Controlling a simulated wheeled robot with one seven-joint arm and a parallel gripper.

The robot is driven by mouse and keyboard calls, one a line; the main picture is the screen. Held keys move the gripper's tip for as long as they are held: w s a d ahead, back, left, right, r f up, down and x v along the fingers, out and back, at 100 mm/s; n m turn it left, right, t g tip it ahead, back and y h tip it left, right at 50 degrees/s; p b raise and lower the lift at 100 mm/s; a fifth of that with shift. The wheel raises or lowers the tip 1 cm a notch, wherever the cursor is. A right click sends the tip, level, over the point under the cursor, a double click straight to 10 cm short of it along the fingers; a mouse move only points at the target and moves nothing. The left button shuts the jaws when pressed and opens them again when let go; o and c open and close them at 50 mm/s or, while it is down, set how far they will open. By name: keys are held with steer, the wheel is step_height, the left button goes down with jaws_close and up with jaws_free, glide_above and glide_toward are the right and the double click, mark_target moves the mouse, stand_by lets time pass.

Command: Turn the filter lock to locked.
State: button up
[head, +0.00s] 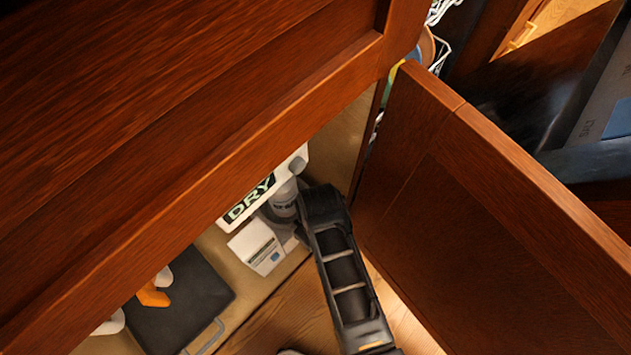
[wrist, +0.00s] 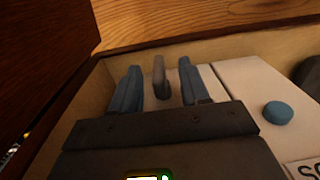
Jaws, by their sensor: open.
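In the wrist view, my gripper (wrist: 160,68) is open, with its two blue-grey fingers spread apart. A narrow, upright grey piece (wrist: 160,78) shows between them, with a visible gap on each side. It looks like a lever or knob and may be the filter lock, but no marking on it shows its setting. A pale panel (wrist: 240,75) lies to the right of the fingers. In the head view, my black arm reaches into the cabinet, and my fingertips and the grey piece cannot be made out.
A blue round knob (wrist: 278,112) sits on the pale panel. In the head view, an open wooden door (head: 480,200) stands close to the right of my arm. A wooden top (head: 170,110) overhangs the left. A white "DRY" sign (head: 235,213) and a white box (head: 257,247) are nearby.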

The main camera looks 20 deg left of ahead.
steer(key=shift+f, duration=0.7)
steer(key=shift+f+b, duration=0.1)
steer(key=shift+b, duration=0.25)
jaws_close()
